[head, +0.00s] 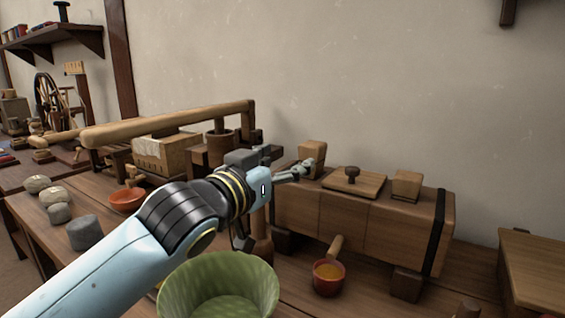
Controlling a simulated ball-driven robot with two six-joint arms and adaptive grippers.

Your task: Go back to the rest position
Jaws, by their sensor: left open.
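My left arm reaches in from the lower left. My left gripper (302,169) is open at the left end of the top of a long wooden chest (342,218). Its fingers are beside a small wooden block (313,150) standing there. I cannot tell whether they touch the block. The far finger is partly hidden by the block and the wrist. My right gripper is out of view.
A lid with a dark knob (352,174) and a second block (407,185) sit on the chest. Grey stones (83,233) lie left.

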